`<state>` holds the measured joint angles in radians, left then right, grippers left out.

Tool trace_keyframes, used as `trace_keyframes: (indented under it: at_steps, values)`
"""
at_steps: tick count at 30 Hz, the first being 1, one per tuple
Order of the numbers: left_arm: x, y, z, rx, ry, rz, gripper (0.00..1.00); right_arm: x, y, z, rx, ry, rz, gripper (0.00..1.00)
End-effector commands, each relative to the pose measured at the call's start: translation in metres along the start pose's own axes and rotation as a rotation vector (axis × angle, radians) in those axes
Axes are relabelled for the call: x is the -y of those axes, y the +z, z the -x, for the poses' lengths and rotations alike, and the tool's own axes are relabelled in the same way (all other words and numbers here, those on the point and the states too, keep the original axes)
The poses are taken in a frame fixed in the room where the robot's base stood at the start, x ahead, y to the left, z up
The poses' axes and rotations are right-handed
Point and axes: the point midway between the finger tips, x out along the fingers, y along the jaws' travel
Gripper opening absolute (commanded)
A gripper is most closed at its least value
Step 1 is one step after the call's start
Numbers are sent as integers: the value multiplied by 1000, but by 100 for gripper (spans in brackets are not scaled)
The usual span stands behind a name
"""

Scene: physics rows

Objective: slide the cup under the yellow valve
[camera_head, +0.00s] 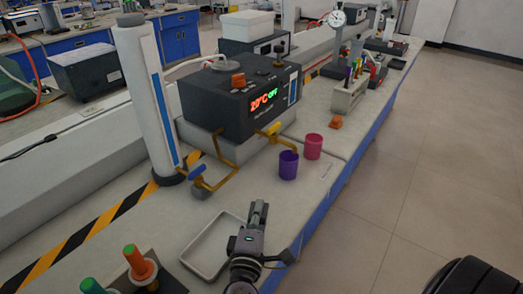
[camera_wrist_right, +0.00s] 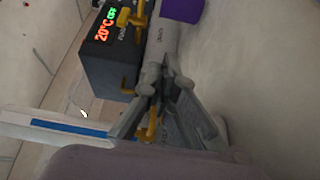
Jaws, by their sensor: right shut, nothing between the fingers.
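The purple cup (camera_head: 288,165) stands upright on the bench in front of the dark heater box. The yellow valve (camera_head: 273,128) sits on the box's front, and its spout ends just above the purple cup in the picture; I cannot tell whether they line up in depth. A magenta cup (camera_head: 312,146) stands right behind the purple one. My right gripper (camera_head: 259,212) is shut and empty, nearer than the purple cup and apart from it. The right wrist view shows its fingers (camera_wrist_right: 160,98), part of the purple cup (camera_wrist_right: 182,9) and the yellow valve (camera_wrist_right: 124,18). My left gripper is out of view.
A blue-handled valve (camera_head: 196,172) on a yellow pipe stands left of the cups. A shallow white tray (camera_head: 194,263) lies left of my gripper. Orange and green pegs (camera_head: 137,262) stand at the front left. A tube rack (camera_head: 347,95) and small orange block (camera_head: 336,122) are farther back.

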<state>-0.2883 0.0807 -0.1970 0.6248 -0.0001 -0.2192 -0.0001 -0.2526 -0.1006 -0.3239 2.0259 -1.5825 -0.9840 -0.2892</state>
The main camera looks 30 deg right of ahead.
Motion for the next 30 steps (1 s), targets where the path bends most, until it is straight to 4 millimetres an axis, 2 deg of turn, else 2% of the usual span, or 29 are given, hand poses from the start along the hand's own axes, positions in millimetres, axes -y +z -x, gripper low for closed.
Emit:
trace_keyframes:
  at_steps: [5, 12, 14, 24, 30]
  values:
    - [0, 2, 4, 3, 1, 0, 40, -2, -1, -18, -1, 5, 4, 0]
    - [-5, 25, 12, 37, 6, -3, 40, -3, -1, -69, -1, 6, 4, 0]
    - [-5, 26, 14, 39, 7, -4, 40, -3, 0, -82, 1, 6, 4, 0]
    - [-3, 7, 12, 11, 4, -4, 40, -1, 0, -156, 0, 5, 4, 0]
    - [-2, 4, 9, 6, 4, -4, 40, 0, -1, -186, -1, 3, 2, 0]
